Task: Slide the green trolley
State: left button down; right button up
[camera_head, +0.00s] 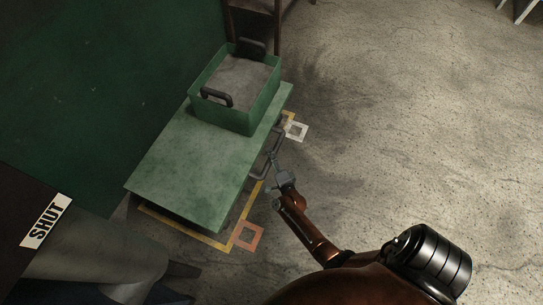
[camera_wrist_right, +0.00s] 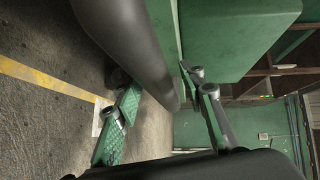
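The green trolley (camera_head: 190,160) is a low flat platform beside a green wall. A grey bar handle (camera_head: 267,150) sticks out from its right side, and it also shows as a thick dark bar in the right wrist view (camera_wrist_right: 128,45). My right gripper (camera_head: 272,163) is at this handle. In the right wrist view its two fingers (camera_wrist_right: 165,85) stand apart, with the bar passing between them. I see a gap beside the bar and no firm grip. My left gripper is not in view.
A green crate (camera_head: 253,117) with black handles sits on the trolley's far end. Yellow floor tape (camera_head: 185,230) outlines the trolley, with an orange square mark (camera_head: 248,235) and a white one (camera_head: 297,131). A SHUT sign (camera_head: 46,221) is at left. Concrete floor at right is clear.

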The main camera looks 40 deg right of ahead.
jog(key=shift+c, duration=0.3)
grip_shut()
dwell(0.3)
